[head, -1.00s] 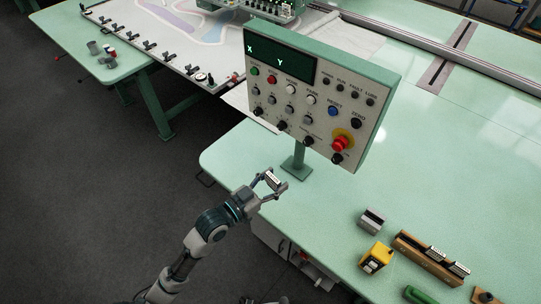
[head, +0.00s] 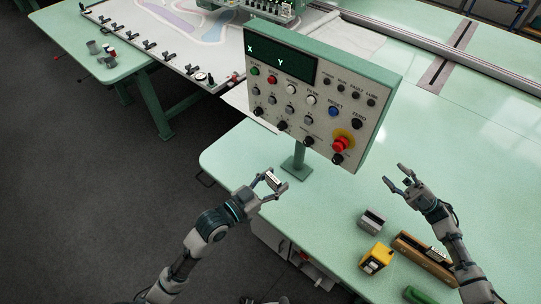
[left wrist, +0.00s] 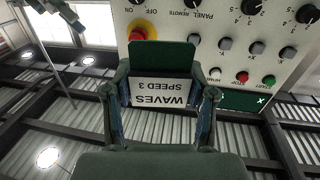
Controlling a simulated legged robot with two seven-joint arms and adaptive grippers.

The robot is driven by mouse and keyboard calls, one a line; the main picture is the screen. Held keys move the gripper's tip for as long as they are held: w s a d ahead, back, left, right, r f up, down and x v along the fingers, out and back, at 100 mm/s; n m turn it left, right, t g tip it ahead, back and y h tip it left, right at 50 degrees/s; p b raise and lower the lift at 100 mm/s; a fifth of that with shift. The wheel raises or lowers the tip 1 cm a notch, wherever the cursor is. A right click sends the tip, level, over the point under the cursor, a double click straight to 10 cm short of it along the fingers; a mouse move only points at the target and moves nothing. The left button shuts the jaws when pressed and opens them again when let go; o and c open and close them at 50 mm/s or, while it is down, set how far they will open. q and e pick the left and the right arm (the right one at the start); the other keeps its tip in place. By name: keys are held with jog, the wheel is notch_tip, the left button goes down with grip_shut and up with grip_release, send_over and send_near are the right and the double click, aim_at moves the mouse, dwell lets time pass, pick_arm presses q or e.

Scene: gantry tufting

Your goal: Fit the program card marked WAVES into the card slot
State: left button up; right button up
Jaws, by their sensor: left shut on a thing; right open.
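My left gripper (head: 270,184) is shut on the WAVES card (head: 272,179), in front of the control panel's post. In the left wrist view the card (left wrist: 163,93) shows a white label reading "WAVES SPEED 3", upside down, with a dark green part beyond it; the fingers grip its two sides. The control panel (head: 268,88) stands on a green post, its buttons and knobs facing me; it also fills the top right of the left wrist view (left wrist: 215,22). I cannot make out the card slot. My right gripper (head: 394,174) is open and empty above the table, right of the panel.
On the green table (head: 235,160) near my right arm are a small grey box (head: 371,221), a yellow device (head: 376,257), a wooden rack (head: 409,247) partly behind the arm, and a green object (head: 425,296). Table space around the post is clear.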

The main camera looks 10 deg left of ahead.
jog(key=s+a+r+n+g+h, duration=0.25)
jog(key=s+a+n+g, duration=0.35)
jog(key=a+g, duration=0.4)
jog(key=s+a+r+n+g+h, duration=0.2)
jog(key=s+a+n+g+h, duration=0.25)
jog(key=s+a+g, duration=0.55)
pick_arm(q)
jog(key=shift+a, duration=0.1)
jog(key=shift+w, duration=0.1)
jog(key=shift+s+a, duration=0.15)
jog(key=shift+s, duration=0.05)
pick_arm(e)
notch_tip(320, 180, up, 4)
jog(key=r+n+t+h, duration=0.1)
jog(key=n+t+h, duration=0.8)
jog(key=t+h, duration=0.6)
send_over(269, 184)
jog(key=g+h, duration=0.1)
jog(key=shift+w+f+h, duration=0.15)
jog(key=shift+f+h, duration=0.15)
pick_arm(q)
jog(key=shift+w, duration=0.1)
pick_arm(e)
notch_tip(269, 184, down, 12)
jog(key=shift+r, duration=0.2)
